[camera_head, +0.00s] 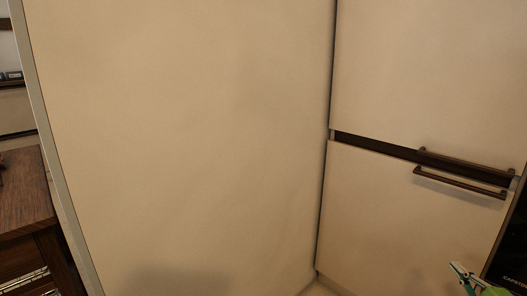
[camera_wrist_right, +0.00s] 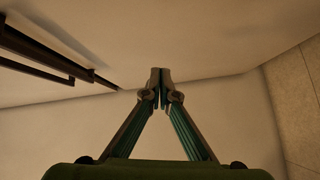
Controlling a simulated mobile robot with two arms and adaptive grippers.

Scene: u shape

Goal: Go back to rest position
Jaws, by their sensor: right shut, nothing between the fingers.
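My right gripper (camera_head: 455,266) shows at the bottom right corner of the head view, in front of the lower cabinet door. In the right wrist view the gripper (camera_wrist_right: 160,76) has its two fingertips together with nothing between them. Pale surfaces lie beyond the fingertips; I cannot tell whether the gripper touches any of them. My left gripper is not in either view.
A large pale panel (camera_head: 180,140) fills most of the head view. To its right are an upper door (camera_head: 430,75) and a lower door (camera_head: 390,215), with dark bar handles (camera_head: 465,160). A dark wooden cabinet (camera_head: 22,195) stands at the left. Floor tiles (camera_wrist_right: 302,95) show in the wrist view.

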